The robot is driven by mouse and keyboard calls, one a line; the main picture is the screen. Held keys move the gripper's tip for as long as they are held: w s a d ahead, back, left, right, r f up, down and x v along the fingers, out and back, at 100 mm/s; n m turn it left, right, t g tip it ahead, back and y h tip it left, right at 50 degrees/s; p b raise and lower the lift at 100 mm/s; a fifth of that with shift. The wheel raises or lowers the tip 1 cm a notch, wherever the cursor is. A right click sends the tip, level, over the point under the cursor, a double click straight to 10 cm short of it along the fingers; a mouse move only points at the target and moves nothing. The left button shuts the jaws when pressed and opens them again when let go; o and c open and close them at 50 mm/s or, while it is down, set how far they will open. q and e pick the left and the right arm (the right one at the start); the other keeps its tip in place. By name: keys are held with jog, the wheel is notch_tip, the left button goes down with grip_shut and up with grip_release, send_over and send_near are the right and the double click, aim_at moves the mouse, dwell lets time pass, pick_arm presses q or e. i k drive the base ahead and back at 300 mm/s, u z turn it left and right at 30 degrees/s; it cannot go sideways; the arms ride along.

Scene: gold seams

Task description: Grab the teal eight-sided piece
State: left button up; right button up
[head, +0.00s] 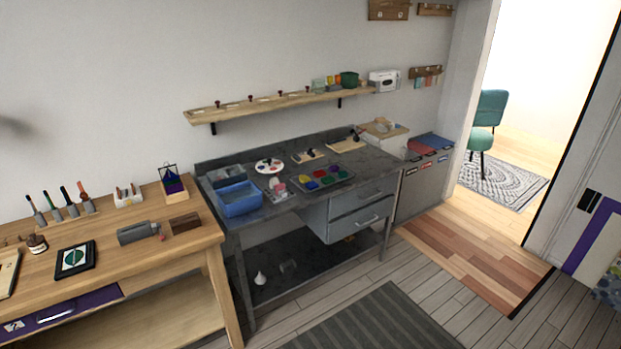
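I cannot make out a teal eight-sided piece for certain. A dark green, roundish shape (74,257) shows on the white face of a flat black-edged panel (89,264) on the wooden bench at the left. It is too small to count its sides or to tell whether it is a loose piece or a picture. Neither of my grippers is in view.
The wooden bench (150,262) also holds a grey cylinder (138,232), a brown block (185,222) and upright tools. The dark metal table (262,207) carries a blue bin (239,204) and a paint tray (322,179). Floor (440,275) is open at the right.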

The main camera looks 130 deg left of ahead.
aim_at(343, 175)
jog(key=u, duration=4.3)
